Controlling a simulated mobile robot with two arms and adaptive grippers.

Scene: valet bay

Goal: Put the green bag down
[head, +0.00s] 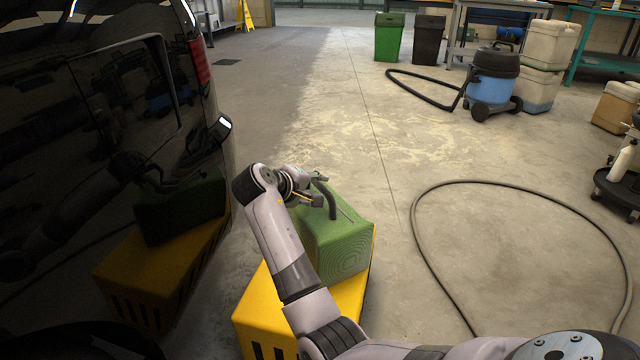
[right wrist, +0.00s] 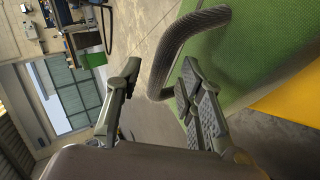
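The green bag (head: 340,247) stands on top of a yellow crate-like stand (head: 262,312) beside the black vehicle. Its dark grey handle (head: 331,203) sticks up from the top. My right gripper (head: 320,189) is at the handle. In the right wrist view the two fingers of my right gripper (right wrist: 158,92) are spread apart, with the lower end of the handle (right wrist: 172,62) showing between or just beyond the fingertips. No finger clearly presses on it. The bag's green side (right wrist: 265,45) fills the right of that view. My left gripper is not in view.
The black vehicle (head: 110,120) stands close on the left and mirrors the bag and stand. A hose (head: 440,184) loops across the floor on the right. A blue vacuum (head: 495,85) and bins stand farther back. The floor (head: 340,130) beyond the bag is clear.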

